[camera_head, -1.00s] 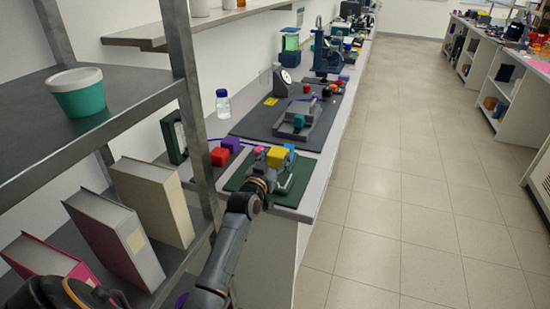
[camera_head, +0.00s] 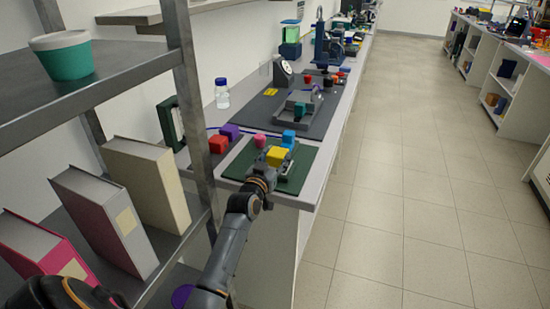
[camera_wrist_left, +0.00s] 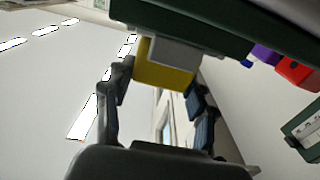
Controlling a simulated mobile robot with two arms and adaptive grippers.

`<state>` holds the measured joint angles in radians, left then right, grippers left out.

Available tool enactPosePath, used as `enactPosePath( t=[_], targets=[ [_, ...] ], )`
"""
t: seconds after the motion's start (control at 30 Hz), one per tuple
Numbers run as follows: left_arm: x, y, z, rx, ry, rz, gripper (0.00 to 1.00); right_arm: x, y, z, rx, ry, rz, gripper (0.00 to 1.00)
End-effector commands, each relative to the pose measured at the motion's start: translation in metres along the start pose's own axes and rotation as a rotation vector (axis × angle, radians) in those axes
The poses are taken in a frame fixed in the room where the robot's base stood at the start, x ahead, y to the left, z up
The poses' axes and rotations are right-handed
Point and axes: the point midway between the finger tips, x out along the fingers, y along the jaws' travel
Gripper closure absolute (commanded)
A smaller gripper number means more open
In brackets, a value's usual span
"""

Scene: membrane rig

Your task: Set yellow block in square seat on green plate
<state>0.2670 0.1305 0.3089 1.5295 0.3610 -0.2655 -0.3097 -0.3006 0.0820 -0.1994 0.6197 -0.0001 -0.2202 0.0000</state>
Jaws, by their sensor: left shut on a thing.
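My left gripper (camera_head: 266,172) is shut on the yellow block (camera_head: 277,156), over the front part of the green plate (camera_head: 312,156). In the left wrist view the yellow block (camera_wrist_left: 165,66) sits between the two fingers of my left gripper (camera_wrist_left: 160,85). A grey piece (camera_wrist_left: 190,50) overlaps the block's edge there, against the dark green plate (camera_wrist_left: 230,28). In the head view a grey fixture shows beside the block. The square seat cannot be made out. Whether the block touches the fixture is unclear. My right gripper is not in view.
Pink (camera_head: 260,140) and blue (camera_head: 288,138) blocks are behind the yellow block. Red (camera_head: 218,144) and purple (camera_head: 230,131) blocks lie to its left. A shelf post (camera_head: 190,100) stands close left of my arm. Open floor (camera_head: 400,190) lies right of the bench.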

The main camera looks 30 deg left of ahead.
Motion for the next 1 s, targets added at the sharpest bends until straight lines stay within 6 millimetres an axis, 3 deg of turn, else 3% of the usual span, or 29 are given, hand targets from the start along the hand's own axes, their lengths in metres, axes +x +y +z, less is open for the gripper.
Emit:
enactPosePath(
  t=[0.53, 0.57, 0.67, 0.7, 1.0],
  targets=[
    [0.0, 0.0, 0.01, 0.001, 0.001, 0.0, 0.88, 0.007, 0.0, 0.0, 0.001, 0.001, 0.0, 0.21],
    [0.0, 0.0, 0.01, 0.001, 0.001, 0.0, 0.42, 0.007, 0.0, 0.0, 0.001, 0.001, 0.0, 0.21],
    [0.0, 0.0, 0.01, 0.001, 0.001, 0.0, 0.22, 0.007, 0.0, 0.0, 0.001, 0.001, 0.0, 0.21],
    [0.0, 0.0, 0.01, 0.001, 0.001, 0.0, 0.18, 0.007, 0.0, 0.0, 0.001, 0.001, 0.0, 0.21],
    [0.0, 0.0, 0.011, 0.0, -0.002, 0.0, 0.18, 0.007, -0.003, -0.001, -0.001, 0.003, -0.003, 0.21]
  ],
)
